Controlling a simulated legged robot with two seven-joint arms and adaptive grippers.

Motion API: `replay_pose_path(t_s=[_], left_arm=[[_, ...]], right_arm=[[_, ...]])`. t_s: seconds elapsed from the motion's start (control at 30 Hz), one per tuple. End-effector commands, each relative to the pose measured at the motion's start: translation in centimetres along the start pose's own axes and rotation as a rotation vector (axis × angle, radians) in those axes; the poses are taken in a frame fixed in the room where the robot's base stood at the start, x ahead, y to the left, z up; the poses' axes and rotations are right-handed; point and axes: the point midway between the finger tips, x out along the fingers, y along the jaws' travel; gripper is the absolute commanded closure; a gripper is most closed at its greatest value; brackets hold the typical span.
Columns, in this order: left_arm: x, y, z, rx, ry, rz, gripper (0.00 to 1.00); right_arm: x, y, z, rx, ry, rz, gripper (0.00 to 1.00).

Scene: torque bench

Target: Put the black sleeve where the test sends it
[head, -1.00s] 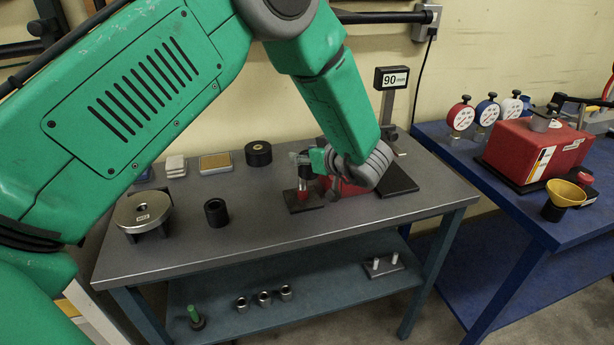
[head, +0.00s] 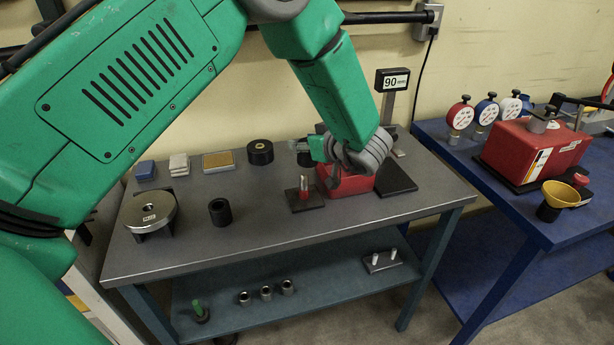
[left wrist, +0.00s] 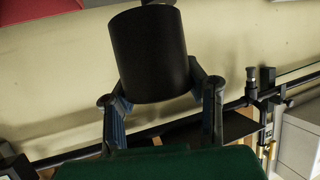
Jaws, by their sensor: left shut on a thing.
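My left gripper (head: 312,150) comes in from the left above the back right of the grey bench. It is shut on a black sleeve (head: 305,158), partly hidden by the gripper in the head view. The left wrist view shows the black sleeve (left wrist: 148,58) large between the two fingers (left wrist: 163,100). A small stand (head: 304,196) with a red and metal post on a dark base is just below and in front of the gripper, apart from the sleeve. Another black sleeve-like cylinder (head: 219,211) stands upright on the bench. My right gripper is not in view.
A red block (head: 345,182) and a post with a "90" sign (head: 392,80) stand near the gripper. A round metal gauge (head: 150,211), a black roll (head: 260,152) and small pads (head: 218,162) are on the bench. The bench's front middle is clear. A blue table (head: 480,185) stands right.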

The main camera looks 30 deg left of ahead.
Motion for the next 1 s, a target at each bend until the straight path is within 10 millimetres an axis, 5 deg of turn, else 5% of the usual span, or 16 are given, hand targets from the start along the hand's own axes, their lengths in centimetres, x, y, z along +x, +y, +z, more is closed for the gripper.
replay_pose_path(t_s=[1.0], left_arm=[[-0.8, 0.0, -2.0, -0.002, 0.004, 0.000, 1.00]], right_arm=[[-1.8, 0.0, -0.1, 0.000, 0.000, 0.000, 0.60]])
